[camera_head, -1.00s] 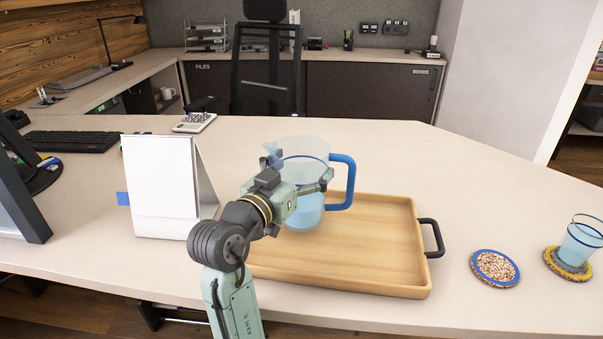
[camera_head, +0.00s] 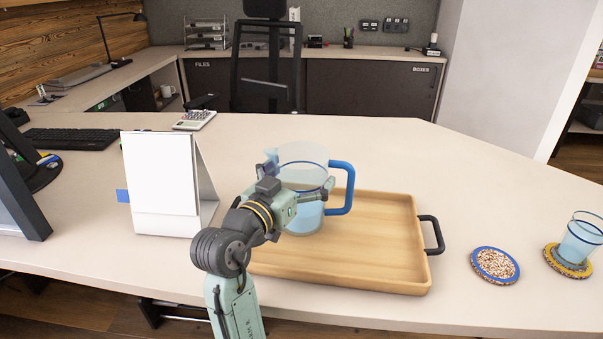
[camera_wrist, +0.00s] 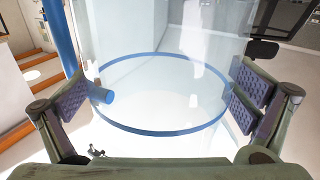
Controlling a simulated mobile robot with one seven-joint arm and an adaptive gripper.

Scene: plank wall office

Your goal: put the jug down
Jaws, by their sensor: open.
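The jug (camera_head: 303,160) is clear with a blue band and a blue handle (camera_head: 341,190) on its right side. It is upright, and its base appears to stand on the wooden tray (camera_head: 385,275), near the back left of it. My gripper (camera_head: 299,175) is open, with one finger on either side of the jug's body. In the wrist view, the jug (camera_wrist: 160,130) fills the space between the two padded fingers. Whether the pads still touch its wall is hard to tell. My gripper hides part of the jug's lower left side.
A white desk calendar (camera_head: 160,180) stands close to the left of my arm. To the right are a blue-rimmed coaster (camera_head: 494,265) and a blue glass (camera_head: 580,240) on a yellow-rimmed coaster. The desk behind the tray is mostly clear.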

